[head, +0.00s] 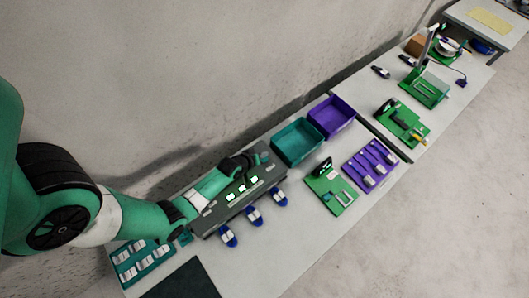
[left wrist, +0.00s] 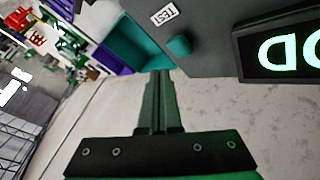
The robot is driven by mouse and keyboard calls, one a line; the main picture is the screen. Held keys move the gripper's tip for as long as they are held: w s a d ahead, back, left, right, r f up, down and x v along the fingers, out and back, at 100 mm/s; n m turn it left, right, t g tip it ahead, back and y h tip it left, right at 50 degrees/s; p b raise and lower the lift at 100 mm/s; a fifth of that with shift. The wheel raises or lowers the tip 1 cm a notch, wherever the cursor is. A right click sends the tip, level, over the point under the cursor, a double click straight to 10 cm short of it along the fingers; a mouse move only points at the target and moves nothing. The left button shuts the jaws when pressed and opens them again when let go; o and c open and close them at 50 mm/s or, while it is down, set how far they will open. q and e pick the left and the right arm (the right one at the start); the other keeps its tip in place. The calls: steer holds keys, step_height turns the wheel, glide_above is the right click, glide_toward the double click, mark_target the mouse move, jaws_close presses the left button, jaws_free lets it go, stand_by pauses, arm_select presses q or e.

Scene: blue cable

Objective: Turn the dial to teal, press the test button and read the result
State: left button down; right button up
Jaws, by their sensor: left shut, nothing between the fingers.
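A dark grey test panel (head: 215,217) lies on the bench in the head view, with several small green-lit displays (head: 242,188) on it. My left gripper (head: 254,160) is over its far right end. In the left wrist view the gripper's fingers (left wrist: 160,74) are shut and empty. Their tips appear close to a teal button (left wrist: 180,46) beside a label reading TEST (left wrist: 164,16); I cannot tell whether they touch. A display (left wrist: 285,52) shows large green letters, turned over and cut off, apparently ending in OD. I cannot make out the dial. My right gripper is not in view.
A teal bin (head: 297,143) and a purple bin (head: 332,115) stand right of the panel. Several blue connectors (head: 253,215) lie along its front. A green fixture (head: 330,190) and a purple rack (head: 370,165) stand farther right. A teal rack (head: 141,262) is at the near left.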

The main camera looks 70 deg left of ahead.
arm_select(q)
step_height(320, 180, up, 3)
steer(key=shift+r+p, duration=0.2)
steer(key=shift+p, duration=1.05)
steer(key=shift+f, duration=0.1)
